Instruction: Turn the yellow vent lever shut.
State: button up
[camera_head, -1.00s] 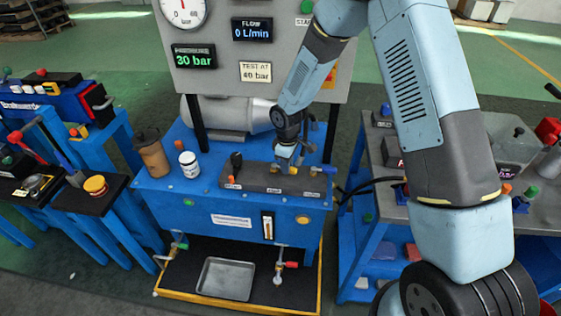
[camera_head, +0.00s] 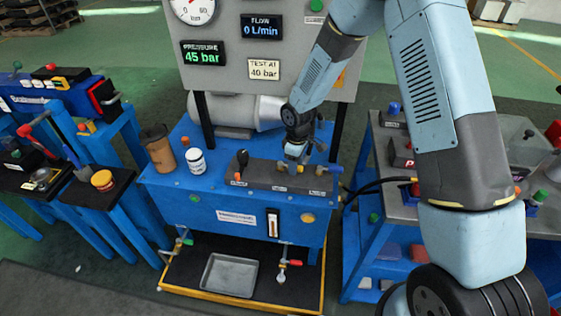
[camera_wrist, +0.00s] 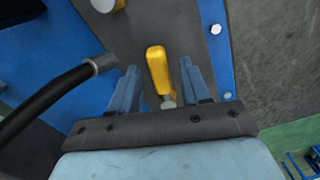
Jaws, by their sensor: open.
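The yellow vent lever (camera_wrist: 157,70) shows in the wrist view, its handle pointing up the picture from a pale pivot on the dark block. My gripper (camera_wrist: 158,67) is open, with one finger on each side of the lever; whether either finger touches it I cannot tell. In the head view my gripper (camera_head: 296,156) is down at the dark valve block (camera_head: 265,173) on the blue test bench, and mostly hides the lever there.
A black lever (camera_head: 241,160) stands on the left of the block. A black hose (camera_wrist: 45,102) runs left of my gripper. The pressure display (camera_head: 203,53) reads 45 bar, the flow display (camera_head: 262,27) 0 L/min.

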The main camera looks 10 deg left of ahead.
notch_tip(320, 180, up, 12)
dwell(0.6)
jog(key=shift+c, duration=0.2)
